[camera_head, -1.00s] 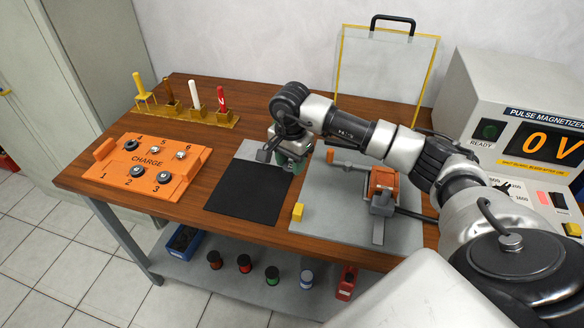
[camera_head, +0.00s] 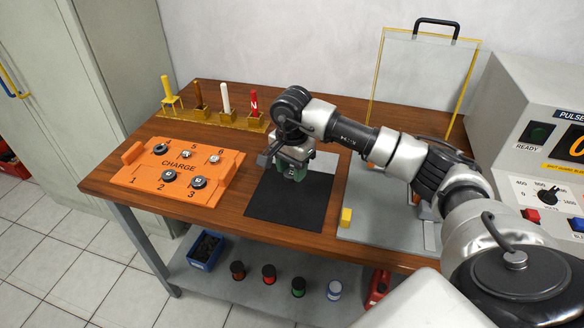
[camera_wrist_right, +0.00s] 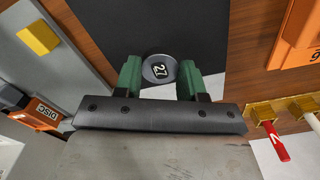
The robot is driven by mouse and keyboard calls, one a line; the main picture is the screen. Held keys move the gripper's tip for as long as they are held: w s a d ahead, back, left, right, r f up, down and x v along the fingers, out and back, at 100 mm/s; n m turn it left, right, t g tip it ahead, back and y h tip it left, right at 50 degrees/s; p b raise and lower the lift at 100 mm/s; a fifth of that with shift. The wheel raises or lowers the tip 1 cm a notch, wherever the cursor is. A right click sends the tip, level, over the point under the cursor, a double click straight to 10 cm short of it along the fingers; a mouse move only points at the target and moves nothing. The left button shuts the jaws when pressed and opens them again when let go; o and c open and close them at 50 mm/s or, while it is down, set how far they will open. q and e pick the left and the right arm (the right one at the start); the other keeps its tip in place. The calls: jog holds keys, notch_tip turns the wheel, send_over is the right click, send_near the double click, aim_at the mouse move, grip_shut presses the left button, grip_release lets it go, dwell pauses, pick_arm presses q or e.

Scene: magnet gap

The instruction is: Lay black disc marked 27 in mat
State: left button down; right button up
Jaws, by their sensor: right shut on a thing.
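The black disc marked 27 (camera_wrist_right: 158,69) shows in the right wrist view, held between the green fingers of my right gripper (camera_wrist_right: 159,82). Its number faces up toward the camera. In the head view my right gripper (camera_head: 292,174) is over the black mat (camera_head: 285,208), toward its back part, and the disc is hidden there. The mat also shows in the wrist view (camera_wrist_right: 160,25), behind the disc. I cannot tell whether the disc touches the mat. My left gripper is not in view.
An orange CHARGE board (camera_head: 140,180) with several round pieces lies left of the mat. A grey plate (camera_head: 385,235) with a yellow block (camera_head: 346,217) lies to its right. A rack with coloured sticks (camera_head: 215,118) stands behind. The mat's front part is clear.

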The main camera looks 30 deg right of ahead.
aim_at(292, 194)
jog(key=shift+f+b, duration=0.65)
jog(key=shift+f, duration=0.3)
jog(key=shift+f+b, duration=1.3)
jog(key=shift+f, duration=0.5)
jog(key=shift+f, duration=0.15)
jog(key=o, duration=1)
jog(key=shift+c, duration=0.2)
jog(key=c, duration=0.5)
jog(key=shift+c, duration=0.2)
jog(key=shift+r+p, duration=1.3)
jog(key=shift+r, duration=0.95)
